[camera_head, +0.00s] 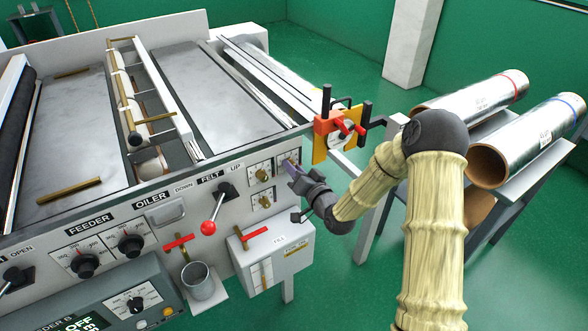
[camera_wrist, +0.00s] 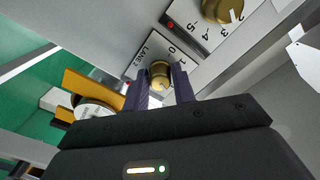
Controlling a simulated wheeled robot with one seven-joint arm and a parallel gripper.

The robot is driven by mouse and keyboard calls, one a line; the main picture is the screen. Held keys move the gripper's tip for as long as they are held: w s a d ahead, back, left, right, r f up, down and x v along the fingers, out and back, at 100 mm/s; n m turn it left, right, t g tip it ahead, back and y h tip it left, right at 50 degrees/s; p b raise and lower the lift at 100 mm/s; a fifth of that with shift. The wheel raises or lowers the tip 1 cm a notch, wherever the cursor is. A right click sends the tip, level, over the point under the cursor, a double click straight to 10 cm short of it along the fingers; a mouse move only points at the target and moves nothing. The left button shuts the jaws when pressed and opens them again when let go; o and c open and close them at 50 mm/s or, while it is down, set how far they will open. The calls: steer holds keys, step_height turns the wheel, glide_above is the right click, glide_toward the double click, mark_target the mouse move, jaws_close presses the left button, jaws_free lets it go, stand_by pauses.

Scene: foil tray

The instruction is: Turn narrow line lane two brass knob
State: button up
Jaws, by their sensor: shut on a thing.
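The small brass knob (camera_wrist: 160,74) stands on a white plate (camera_wrist: 178,47) marked "LANE 2" in the wrist view, with 0 and 1 readable on its scale. My gripper (camera_wrist: 161,86) is shut on this knob, one dark finger on each side of it. In the head view my gripper (camera_head: 293,170) reaches the right end of the machine's front panel. There the fingers and wrist hide most of the held knob. A larger brass knob (camera_wrist: 222,9) with a numbered scale sits beside it in the wrist view.
Two more brass knobs, an upper (camera_head: 261,174) and a lower (camera_head: 266,202), are left of my gripper. A red-ball lever (camera_head: 208,227) sticks out farther left. A yellow plate (camera_head: 321,146) with red handles is close at right. Foil rolls (camera_head: 480,100) lie behind my arm.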

steer(key=o, duration=1)
steer(key=shift+d, duration=0.1)
steer(key=p+v, duration=0.7)
steer(key=v, duration=1)
steer(key=shift+s+d, duration=0.1)
steer(key=shift+s, duration=0.05)
